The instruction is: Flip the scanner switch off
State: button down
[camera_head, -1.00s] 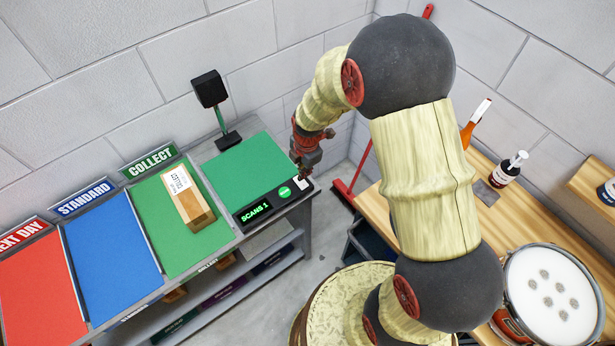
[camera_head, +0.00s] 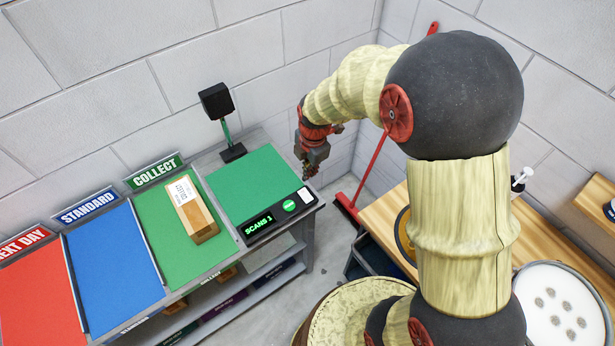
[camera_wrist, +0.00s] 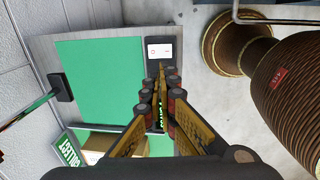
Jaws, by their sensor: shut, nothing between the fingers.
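The scanner is a green pad (camera_head: 253,183) with a dark front panel (camera_head: 262,224) that reads "SCANS 1" in green. The white scanner switch (camera_head: 305,194) is at the panel's right end. In the wrist view the white switch (camera_wrist: 159,51) shows its marks just beyond my fingertips; which side is pressed I cannot tell. My gripper (camera_head: 310,172) is shut and empty, just above and behind the switch in the head view, apart from it. In the wrist view my gripper (camera_wrist: 167,75) points toward the switch and its fingers hide part of the panel.
A boxed parcel (camera_head: 193,208) with a white label lies on the green COLLECT lane (camera_head: 163,238). A black scanner head (camera_head: 216,101) stands on a post behind the pad. A red broom (camera_head: 364,181) leans right of the bench.

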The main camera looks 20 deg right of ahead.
aim_at(305, 192)
jog(key=shift+w+d+r, duration=0.2)
jog(key=shift+w, duration=0.3)
jog(key=f, duration=0.4)
jog(key=w+f, duration=0.1)
jog(key=f, duration=0.8)
jog(key=shift+w+a+f, duration=0.25)
jog(key=shift+f, duration=0.15)
jog(key=shift+f, duration=0.1)
